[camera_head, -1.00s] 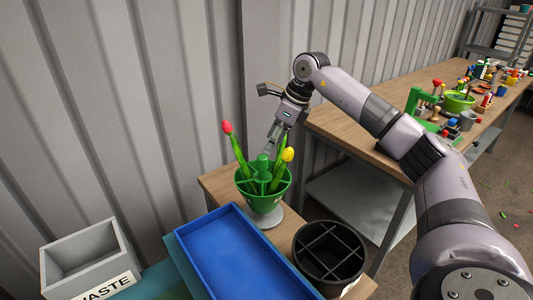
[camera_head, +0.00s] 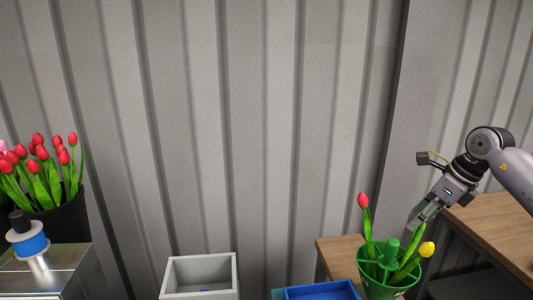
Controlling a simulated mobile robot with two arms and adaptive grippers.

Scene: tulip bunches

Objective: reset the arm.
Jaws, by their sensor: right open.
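My right gripper (camera_head: 422,217) is open at the right of the head view. It points down and left, just above the green pot (camera_head: 378,286). The pot has a green centre post (camera_head: 391,252) and holds a red tulip (camera_head: 363,201) at the left and a yellow tulip (camera_head: 426,250) at the right. The fingertips are close to the green leaves; I cannot tell whether they touch. My left gripper is not in view.
A grey box (camera_head: 200,260) stands at the bottom centre, beside a blue tray (camera_head: 322,287). A dark bucket (camera_head: 82,222) of red tulips and a blue-banded spool (camera_head: 28,245) are at the left. A wooden table (camera_head: 495,228) lies behind my right arm; a corrugated wall (camera_head: 240,120) stands behind everything.

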